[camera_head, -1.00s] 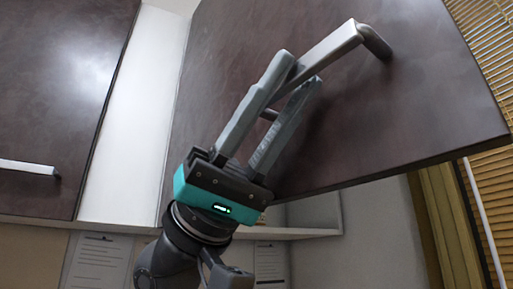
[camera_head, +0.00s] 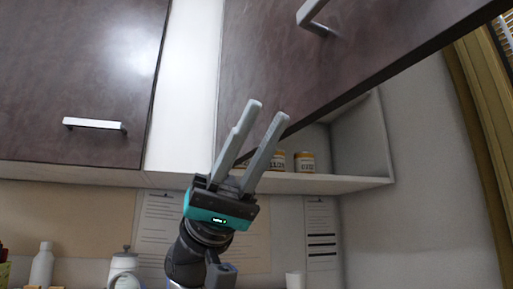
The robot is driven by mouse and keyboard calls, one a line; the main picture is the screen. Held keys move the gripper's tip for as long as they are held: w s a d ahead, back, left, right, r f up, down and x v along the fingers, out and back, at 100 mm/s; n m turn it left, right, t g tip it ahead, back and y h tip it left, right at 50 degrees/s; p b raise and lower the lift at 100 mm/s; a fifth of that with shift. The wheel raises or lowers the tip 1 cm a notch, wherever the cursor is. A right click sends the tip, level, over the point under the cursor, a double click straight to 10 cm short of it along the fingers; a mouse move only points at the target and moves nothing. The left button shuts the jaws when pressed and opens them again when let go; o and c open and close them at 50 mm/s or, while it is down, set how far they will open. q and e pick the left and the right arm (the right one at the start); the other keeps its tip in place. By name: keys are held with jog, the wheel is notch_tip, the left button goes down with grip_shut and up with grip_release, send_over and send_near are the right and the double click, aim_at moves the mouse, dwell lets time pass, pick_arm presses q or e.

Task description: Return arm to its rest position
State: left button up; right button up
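My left gripper (camera_head: 264,110) is in the middle of the head view, pointing up, with its two grey fingers apart and nothing between them. It is in front of the lower edge of an open dark cabinet door (camera_head: 365,45), below and left of that door's metal handle (camera_head: 313,17). The handle is clear of the fingers. My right gripper is not in view.
Behind the open door, several labelled jars (camera_head: 304,162) stand on the cabinet shelf (camera_head: 345,184). A closed cabinet door (camera_head: 75,90) is at left. Below are a white bottle (camera_head: 42,266), a white lidded pot (camera_head: 123,270) and a white cup (camera_head: 294,280). Bare wall is at right.

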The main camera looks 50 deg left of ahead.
pick_arm(q)
jog(key=shift+a+f, duration=0.15)
jog(key=shift+a, duration=0.05)
dwell(0.5)
